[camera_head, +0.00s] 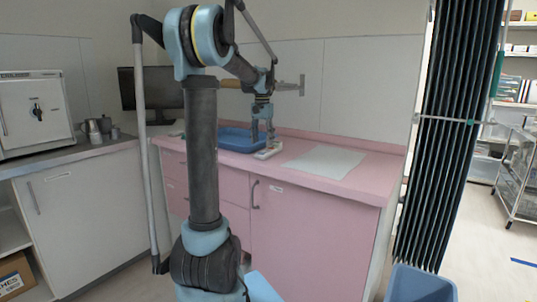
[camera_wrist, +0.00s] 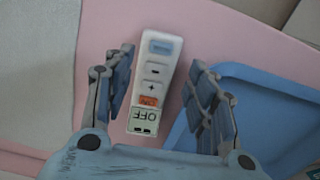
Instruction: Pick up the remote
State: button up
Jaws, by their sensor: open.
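The remote (camera_wrist: 152,87) is a slim white handset with several buttons, one of them orange, and an "OFF" label. In the wrist view it lies on the pink counter between the two fingers of my gripper (camera_wrist: 166,92), with a gap on each side. In the head view the remote (camera_head: 268,153) lies at the right side of the blue tray, and my gripper (camera_head: 262,138) points down just above it. My gripper is open and holds nothing. The exact height of the fingertips over the remote is hard to tell.
A blue tray (camera_wrist: 270,85) lies close beside the remote, partly under one finger in the wrist view. A pale sheet (camera_head: 325,159) lies on the pink counter (camera_head: 310,182) to the right. A dark monitor (camera_head: 160,88) and metal jugs (camera_head: 97,130) stand to the left.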

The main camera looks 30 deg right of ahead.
aim_at(269, 150)
jog(key=shift+s+a+f, duration=0.1)
jog(key=shift+f, duration=1.4)
jog(key=shift+s+a+f, duration=0.1)
jog(key=shift+f, duration=1.4)
jog(key=c, duration=0.8)
